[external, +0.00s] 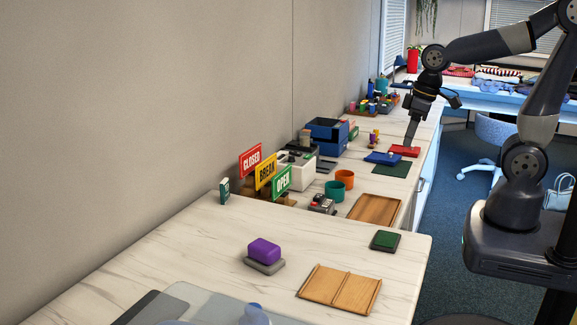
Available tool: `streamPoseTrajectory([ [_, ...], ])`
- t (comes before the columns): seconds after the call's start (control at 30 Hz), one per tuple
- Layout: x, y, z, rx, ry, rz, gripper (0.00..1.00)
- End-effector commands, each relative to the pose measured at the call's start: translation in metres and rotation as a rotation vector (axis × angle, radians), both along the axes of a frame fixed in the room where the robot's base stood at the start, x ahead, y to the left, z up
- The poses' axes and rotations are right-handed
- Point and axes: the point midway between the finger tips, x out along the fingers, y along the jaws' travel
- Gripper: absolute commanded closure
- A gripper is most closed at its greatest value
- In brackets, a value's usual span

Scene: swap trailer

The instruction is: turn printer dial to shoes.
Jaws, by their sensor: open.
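My gripper (408,143) points down over the far part of the counter, just above or at a flat red item (404,151). I cannot tell whether it touches that item. The fingers are small and dark here; nothing shows held between them. A white boxy device (297,171) stands by the wall, left of my gripper and nearer the camera; it may be the printer. No dial and no shoes marking can be made out on either.
CLOSED (250,161), BREAK (266,174) and OPEN (282,183) signs stand by the wall. Orange (344,179) and teal (335,191) cups stand near a wooden tray (375,209). A blue item (383,158) lies beside the red one. A purple-topped block (263,252) sits on the near counter.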

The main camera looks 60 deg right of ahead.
Motion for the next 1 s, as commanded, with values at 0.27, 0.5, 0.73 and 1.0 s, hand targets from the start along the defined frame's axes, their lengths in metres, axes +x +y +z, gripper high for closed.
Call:
streamPoseTrajectory([
  [0.27, 0.130, -0.020, 0.010, 0.011, -0.046, 0.098, 0.58],
  [0.5, 0.233, -0.046, -0.002, 0.013, -0.095, 0.193, 0.58],
  [0.73, 0.301, -0.069, -0.022, 0.009, -0.138, 0.268, 0.58],
  [1.0, 0.324, -0.077, -0.033, 0.007, -0.154, 0.296, 0.58],
])
